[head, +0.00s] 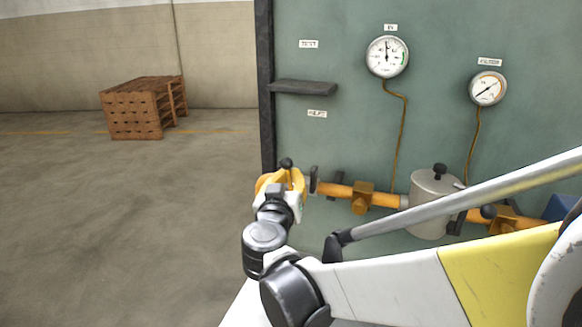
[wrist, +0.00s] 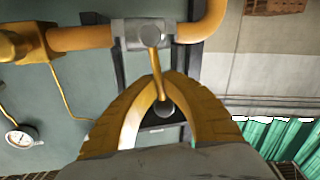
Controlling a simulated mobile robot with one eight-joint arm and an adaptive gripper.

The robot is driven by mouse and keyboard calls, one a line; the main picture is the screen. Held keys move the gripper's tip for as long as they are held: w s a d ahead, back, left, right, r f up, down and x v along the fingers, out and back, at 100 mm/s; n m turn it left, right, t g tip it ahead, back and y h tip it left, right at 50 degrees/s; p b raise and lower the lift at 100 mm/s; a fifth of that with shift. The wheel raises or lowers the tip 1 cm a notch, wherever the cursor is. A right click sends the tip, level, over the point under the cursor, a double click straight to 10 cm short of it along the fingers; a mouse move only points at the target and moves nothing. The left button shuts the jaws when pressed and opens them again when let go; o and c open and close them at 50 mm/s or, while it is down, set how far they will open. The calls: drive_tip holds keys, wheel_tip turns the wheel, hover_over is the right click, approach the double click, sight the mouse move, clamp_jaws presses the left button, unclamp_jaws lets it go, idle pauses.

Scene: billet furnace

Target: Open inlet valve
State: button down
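The inlet valve shows in the wrist view as a grey valve body (wrist: 143,34) set in an orange pipe, with a thin yellow lever (wrist: 155,62) ending in a dark ball knob (wrist: 163,108). My gripper (wrist: 163,78) has its two yellow fingers closed around the lever, with the knob inside the arch of the fingers. In the head view my gripper (head: 284,182) is at the left end of the pipe, below a small label that seems to read INLET (head: 317,114). The dark knob (head: 286,163) sticks up there. The valve body is mostly hidden behind my gripper in that view.
The green panel (head: 345,140) carries a dark shelf (head: 303,87) above my gripper, two gauges (head: 387,57) (head: 488,89) and a grey filter canister (head: 433,205) right of the valve. A wooden pallet stack (head: 140,108) stands far left.

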drive_tip(key=shift+w+a+f+n+g+p, duration=0.2)
drive_tip(key=shift+a+n, duration=0.3)
drive_tip(key=shift+n, duration=0.4)
drive_tip(key=shift+w+a+f+n+g+p, duration=0.2)
drive_tip(key=shift+a+n, duration=0.3)
drive_tip(key=shift+n, duration=0.4)
drive_tip(key=c, duration=1.5)
unclamp_jaws()
drive_tip(key=shift+s, duration=0.1)
drive_tip(key=shift+c, duration=0.2)
drive_tip(key=s+a+r, duration=0.1)
drive_tip(key=s+a, duration=0.1)
drive_tip(key=s, duration=0.9)
drive_tip(key=shift+s, duration=0.35)
drive_tip(key=shift+a+r, duration=0.1)
drive_tip(key=shift+c, duration=0.4)
